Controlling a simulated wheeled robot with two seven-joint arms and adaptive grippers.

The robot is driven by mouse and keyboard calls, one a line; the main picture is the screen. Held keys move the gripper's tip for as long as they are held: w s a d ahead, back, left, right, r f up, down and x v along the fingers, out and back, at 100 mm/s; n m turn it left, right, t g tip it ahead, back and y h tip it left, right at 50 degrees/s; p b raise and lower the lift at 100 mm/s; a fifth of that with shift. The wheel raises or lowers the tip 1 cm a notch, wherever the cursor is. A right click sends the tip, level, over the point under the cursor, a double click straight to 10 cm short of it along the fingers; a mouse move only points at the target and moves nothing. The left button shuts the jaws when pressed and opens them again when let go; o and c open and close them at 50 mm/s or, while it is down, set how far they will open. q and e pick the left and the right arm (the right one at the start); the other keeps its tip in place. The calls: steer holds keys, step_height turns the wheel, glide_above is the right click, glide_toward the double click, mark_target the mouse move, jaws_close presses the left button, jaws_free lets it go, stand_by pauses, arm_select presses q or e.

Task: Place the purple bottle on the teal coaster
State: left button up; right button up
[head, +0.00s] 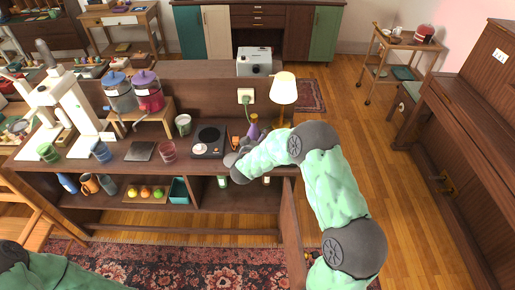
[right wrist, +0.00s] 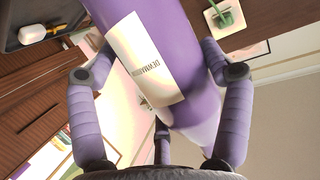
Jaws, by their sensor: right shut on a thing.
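The purple bottle (head: 254,128) is at the right end of the wooden counter, just left of the lamp; its lower part is hidden behind my right gripper (head: 241,152). In the right wrist view the bottle (right wrist: 180,50), with a white label, lies between the fingers of my right gripper (right wrist: 160,70), which is shut on it. I cannot tell whether its base touches the counter. I cannot make out the teal coaster in either view. My left gripper is out of view; only a part of my left arm shows at the lower left.
A lit lamp (head: 284,90) stands close on the right.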

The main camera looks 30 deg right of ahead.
steer(key=shift+w+d+f, duration=0.2)
steer(key=shift+f, duration=0.05)
step_height(320, 180, down, 3)
steer(key=shift+w+f+b, duration=0.15)
steer(key=shift+b, duration=0.5)
steer(key=o, duration=1.6)
steer(key=shift+f, duration=0.15)
steer(key=shift+o, duration=0.2)
